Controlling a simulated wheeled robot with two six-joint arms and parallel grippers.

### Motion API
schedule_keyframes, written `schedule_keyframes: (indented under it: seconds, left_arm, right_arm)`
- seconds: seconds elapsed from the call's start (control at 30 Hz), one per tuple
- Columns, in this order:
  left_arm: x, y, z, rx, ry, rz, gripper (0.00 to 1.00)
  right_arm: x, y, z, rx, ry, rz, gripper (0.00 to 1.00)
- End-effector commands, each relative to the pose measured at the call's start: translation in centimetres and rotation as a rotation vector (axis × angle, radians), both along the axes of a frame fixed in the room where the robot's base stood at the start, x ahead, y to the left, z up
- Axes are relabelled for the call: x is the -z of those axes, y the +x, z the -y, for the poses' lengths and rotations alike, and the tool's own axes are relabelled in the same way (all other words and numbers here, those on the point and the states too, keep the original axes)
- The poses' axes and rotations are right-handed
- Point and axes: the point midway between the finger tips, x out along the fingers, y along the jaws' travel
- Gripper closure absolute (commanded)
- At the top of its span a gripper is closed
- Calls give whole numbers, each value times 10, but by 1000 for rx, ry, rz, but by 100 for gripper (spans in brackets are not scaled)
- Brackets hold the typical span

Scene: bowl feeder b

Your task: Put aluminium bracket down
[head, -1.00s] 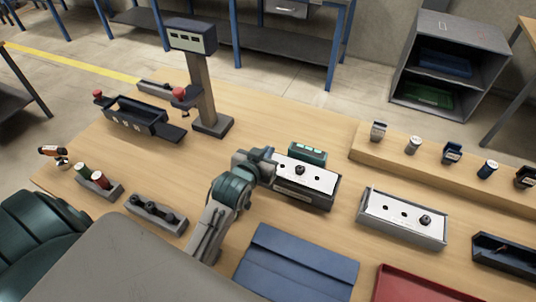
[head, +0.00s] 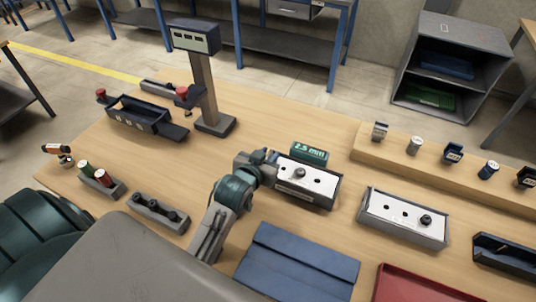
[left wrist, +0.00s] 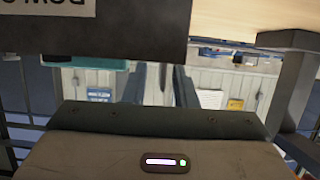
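My left gripper (head: 266,157) is at the left end of a dark box with a white top (head: 306,181), close to it or touching. A small dark round piece (head: 300,172) sits on that top. In the left wrist view the fingers of my left gripper (left wrist: 158,85) point away from the camera. A narrow pale strip shows between them, but I cannot tell if it is a held part or background. I cannot pick out the aluminium bracket for certain. My right gripper is not in view.
A green display (head: 309,153) reading 2.5 mm stands behind the box. A second white-topped box (head: 402,220) is to the right. A blue mat (head: 297,262) and a red tray (head: 420,285) lie in front. A post with a display head (head: 205,85) stands at the back left.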

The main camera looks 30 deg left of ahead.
Motion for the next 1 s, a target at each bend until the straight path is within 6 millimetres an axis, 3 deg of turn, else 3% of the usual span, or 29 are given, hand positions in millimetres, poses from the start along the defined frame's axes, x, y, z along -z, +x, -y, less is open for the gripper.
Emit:
schedule_keyframes:
  seconds: [0.27,0.7,1.0]
  left_arm:
    - [-14,1,0,0,0,3,75]
    - [-43,-90,5,0,0,-1,75]
    - [-54,-112,6,0,0,0,75]
  right_arm:
    - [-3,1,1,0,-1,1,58]
    - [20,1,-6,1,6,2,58]
    - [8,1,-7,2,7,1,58]
